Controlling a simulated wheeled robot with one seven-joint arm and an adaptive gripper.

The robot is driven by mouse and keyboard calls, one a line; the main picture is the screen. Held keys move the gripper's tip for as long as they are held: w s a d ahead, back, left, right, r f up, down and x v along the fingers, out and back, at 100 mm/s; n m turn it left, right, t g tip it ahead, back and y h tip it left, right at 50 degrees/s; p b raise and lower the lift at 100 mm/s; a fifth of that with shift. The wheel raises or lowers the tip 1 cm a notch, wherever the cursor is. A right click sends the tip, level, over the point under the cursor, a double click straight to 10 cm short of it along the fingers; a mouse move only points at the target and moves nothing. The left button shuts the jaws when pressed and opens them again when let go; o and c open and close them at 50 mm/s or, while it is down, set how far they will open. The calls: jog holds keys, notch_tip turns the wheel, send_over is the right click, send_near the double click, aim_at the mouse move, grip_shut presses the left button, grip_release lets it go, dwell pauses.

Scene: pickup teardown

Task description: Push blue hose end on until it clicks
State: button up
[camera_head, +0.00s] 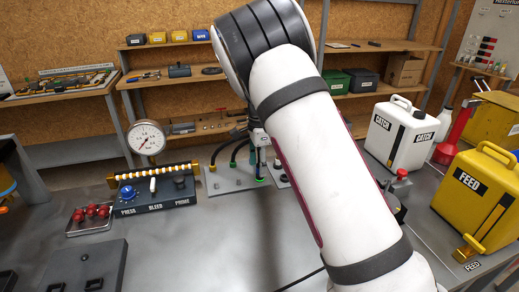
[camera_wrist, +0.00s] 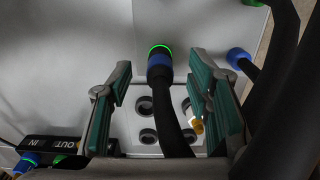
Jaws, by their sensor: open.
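The blue hose end (camera_wrist: 159,68) has a blue collar on a black hose, with a bright green ring around its far end. In the wrist view it lies between the two teal-padded fingers of my gripper (camera_wrist: 160,78), with a gap on both sides. My gripper is open and does not touch it. In the head view my gripper (camera_head: 260,140) points down over a grey plate (camera_head: 225,182), and the blue and green end (camera_head: 260,180) shows just below it. Whether the end is fully seated cannot be told.
A second blue collar (camera_wrist: 237,56) and a thick black hose stand close to the right finger. A block marked IN and OUT (camera_wrist: 50,147) is at lower left. A control box (camera_head: 152,192) and gauge (camera_head: 147,138) stand left of the plate; a white can (camera_head: 400,135) stands right.

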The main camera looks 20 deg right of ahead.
jog(key=shift+f, duration=1.5)
grip_shut()
